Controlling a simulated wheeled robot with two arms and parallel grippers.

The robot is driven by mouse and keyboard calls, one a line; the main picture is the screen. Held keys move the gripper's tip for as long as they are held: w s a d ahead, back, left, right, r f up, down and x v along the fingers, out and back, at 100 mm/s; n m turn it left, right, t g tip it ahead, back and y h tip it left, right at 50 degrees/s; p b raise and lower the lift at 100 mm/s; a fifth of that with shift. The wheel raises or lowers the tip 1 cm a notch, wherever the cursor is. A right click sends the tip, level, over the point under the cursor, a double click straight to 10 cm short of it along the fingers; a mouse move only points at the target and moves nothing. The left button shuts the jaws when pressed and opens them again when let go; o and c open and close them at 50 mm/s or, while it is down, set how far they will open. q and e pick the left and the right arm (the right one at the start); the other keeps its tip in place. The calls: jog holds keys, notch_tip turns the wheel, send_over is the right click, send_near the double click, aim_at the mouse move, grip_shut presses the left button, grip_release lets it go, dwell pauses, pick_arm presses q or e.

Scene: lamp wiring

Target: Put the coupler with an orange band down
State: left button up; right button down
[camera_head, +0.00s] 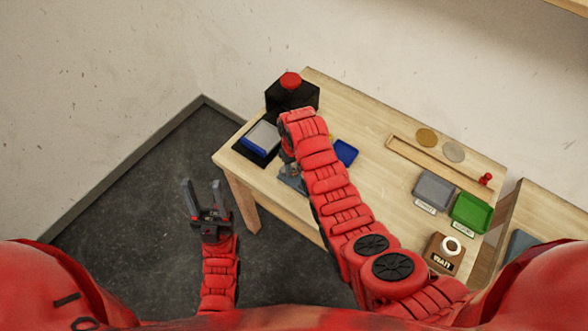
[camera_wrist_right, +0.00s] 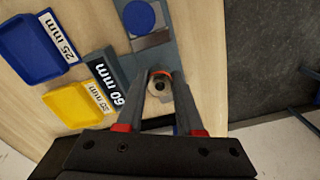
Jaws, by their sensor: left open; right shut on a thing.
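In the right wrist view, the coupler (camera_wrist_right: 160,89), a small pale tan piece with a dark hole and an orange band along its upper edge, sits between the fingertips of my right gripper (camera_wrist_right: 161,80). That gripper is shut on it, above the workbench near a grey plate. In the head view my right arm reaches over the bench and hides the coupler. My left gripper (camera_head: 204,187) is open and empty, over the dark floor left of the bench.
A blue tray (camera_wrist_right: 30,50) marked 25 mm, a yellow tray (camera_wrist_right: 72,104) and a dark block (camera_wrist_right: 107,75) marked 60 mm lie left of the gripper. A black box with a red button (camera_head: 290,81) stands at the back. The bench's right side holds grey (camera_head: 434,189) and green (camera_head: 471,213) trays.

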jog(key=shift+f, duration=0.8)
jog(key=c, duration=0.5)
grip_release()
jog(key=shift+c, duration=0.2)
